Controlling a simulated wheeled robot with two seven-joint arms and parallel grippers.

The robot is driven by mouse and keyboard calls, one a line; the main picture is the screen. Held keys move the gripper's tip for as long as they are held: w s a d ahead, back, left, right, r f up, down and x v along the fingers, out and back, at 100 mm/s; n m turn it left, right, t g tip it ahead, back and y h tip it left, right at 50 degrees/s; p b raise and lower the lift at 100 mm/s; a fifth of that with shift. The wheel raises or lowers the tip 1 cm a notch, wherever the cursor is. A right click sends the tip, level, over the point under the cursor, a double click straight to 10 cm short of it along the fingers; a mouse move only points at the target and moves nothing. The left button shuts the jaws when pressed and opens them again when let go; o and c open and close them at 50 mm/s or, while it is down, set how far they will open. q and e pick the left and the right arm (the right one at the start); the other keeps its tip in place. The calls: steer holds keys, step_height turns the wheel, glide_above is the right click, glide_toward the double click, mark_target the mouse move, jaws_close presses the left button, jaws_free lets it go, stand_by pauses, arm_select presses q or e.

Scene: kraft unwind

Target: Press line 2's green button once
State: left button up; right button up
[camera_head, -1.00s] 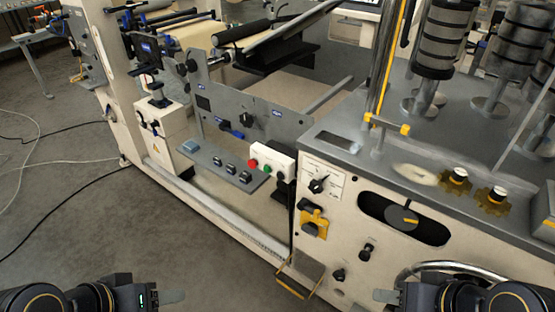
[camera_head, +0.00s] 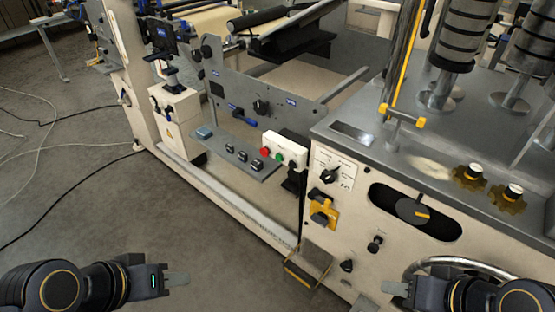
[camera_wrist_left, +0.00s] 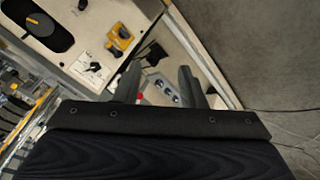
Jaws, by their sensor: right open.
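A white button box (camera_head: 287,142) is mounted at the right end of a grey shelf on the machine. On its face are a red button (camera_head: 265,150), a green button (camera_head: 278,154) and a dark one at the right. My left gripper (camera_head: 180,281) is at the lower left of the head view, well in front of the box and touching nothing. In the left wrist view its two fingers (camera_wrist_left: 158,82) are apart and empty. The red button (camera_wrist_left: 140,96) shows small between them; the green one is too small to tell. My right gripper (camera_head: 392,287) is at the lower right, open and empty.
The grey shelf (camera_head: 237,155) carries several dark switches left of the box. Right of it stands a cream cabinet with a rotary switch (camera_head: 330,175), a yellow latch (camera_head: 322,212) and a handwheel (camera_head: 455,266).

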arm_select(q)
jaws_close()
stand_by(1.4)
